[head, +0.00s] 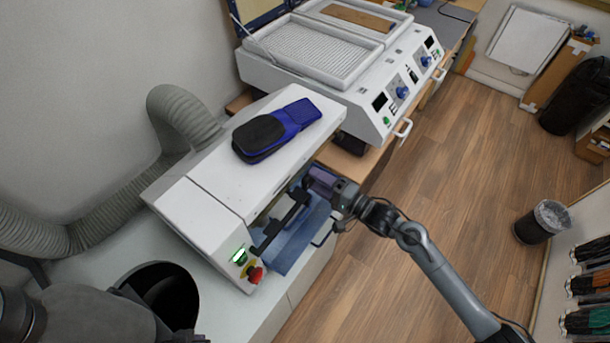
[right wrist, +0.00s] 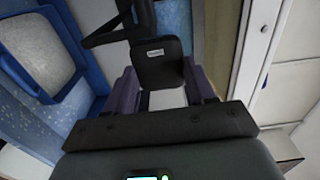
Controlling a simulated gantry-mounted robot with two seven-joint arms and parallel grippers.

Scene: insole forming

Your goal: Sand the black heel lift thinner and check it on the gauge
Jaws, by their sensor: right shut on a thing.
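My right gripper (head: 318,184), with purple fingers, is at the open front of the white sander (head: 205,203). In the right wrist view it is shut on the black heel lift (right wrist: 160,62), which has a small white label and stands between the purple fingers (right wrist: 165,88). In the head view the lift is too small or hidden to make out. Dark bars (head: 283,222) and a blue tray (head: 298,245) are beside the gripper. I cannot tell whether the lift touches the abrasive. I cannot make out the gauge. My left gripper is not in view.
A blue and black insole-like piece (head: 275,130) lies on the sander's top. A grey hose (head: 185,118) runs behind it. A red stop button (head: 255,274) is at its near end. A white forming machine (head: 345,65) stands beyond.

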